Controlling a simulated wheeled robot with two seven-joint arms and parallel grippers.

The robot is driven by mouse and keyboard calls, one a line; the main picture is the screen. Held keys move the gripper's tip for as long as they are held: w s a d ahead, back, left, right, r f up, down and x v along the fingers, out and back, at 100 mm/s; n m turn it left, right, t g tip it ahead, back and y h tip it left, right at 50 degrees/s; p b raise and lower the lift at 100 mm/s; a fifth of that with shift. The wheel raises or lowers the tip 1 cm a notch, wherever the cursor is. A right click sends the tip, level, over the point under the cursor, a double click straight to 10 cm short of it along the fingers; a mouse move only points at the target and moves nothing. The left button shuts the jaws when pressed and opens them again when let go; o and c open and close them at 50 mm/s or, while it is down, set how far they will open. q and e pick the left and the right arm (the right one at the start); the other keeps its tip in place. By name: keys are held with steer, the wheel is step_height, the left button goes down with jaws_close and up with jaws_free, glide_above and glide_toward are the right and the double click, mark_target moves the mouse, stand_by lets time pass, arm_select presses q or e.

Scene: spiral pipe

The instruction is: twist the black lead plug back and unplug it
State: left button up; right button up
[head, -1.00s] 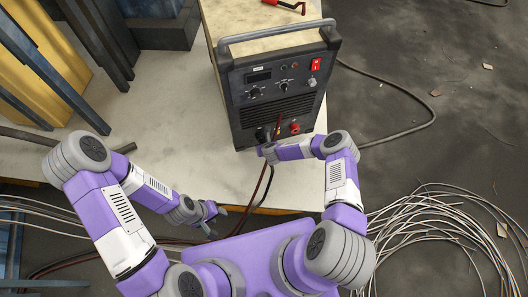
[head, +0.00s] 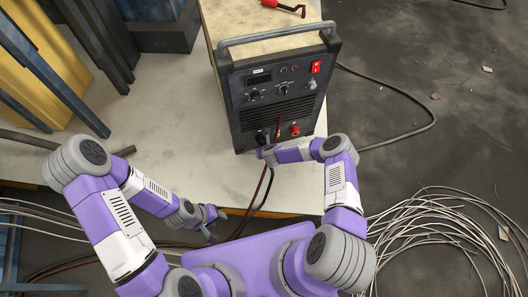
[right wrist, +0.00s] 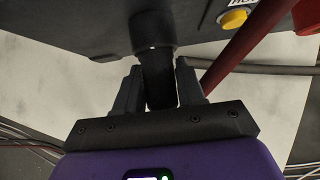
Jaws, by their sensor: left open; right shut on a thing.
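The welding machine (head: 275,88) stands upright on the pale table, its front panel facing me. The black lead plug (right wrist: 158,80) sits at the machine's lower front and fills the gap between my right gripper's fingers in the right wrist view. My right gripper (right wrist: 158,88) is shut on it, one finger on each side. The plug's upper end meets a dark round socket (right wrist: 152,32) on the panel. In the head view my right gripper (head: 264,153) hides much of the plug. My left gripper (head: 214,222) is open and empty near the table's front edge, away from the machine.
A red connector (head: 295,130) sits right of the plug, and a red lead (right wrist: 245,42) runs close by the right finger. A yellow button (right wrist: 233,19) is on the panel. Coiled wire (head: 430,240) lies on the floor at right.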

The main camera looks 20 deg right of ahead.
steer(key=shift+a+n+h+p, duration=0.2)
steer(key=shift+n+h+p, duration=0.15)
steer(key=shift+h, duration=0.45)
steer(key=shift+n+h, duration=0.25)
steer(key=shift+h, duration=0.35)
steer(key=shift+f+n+t+h+b, duration=0.15)
steer(key=shift+n+t+h+b, duration=0.3)
steer(key=shift+h, duration=0.65)
steer(key=n+h, duration=0.1)
steer(key=h, duration=0.1)
steer(key=n+t+h, duration=0.1)
steer(key=h, duration=0.1)
steer(key=shift+d+r+n+h, duration=0.2)
steer(key=shift+n+h, duration=0.05)
steer(key=shift+h, duration=0.15)
steer(key=o, duration=0.7)
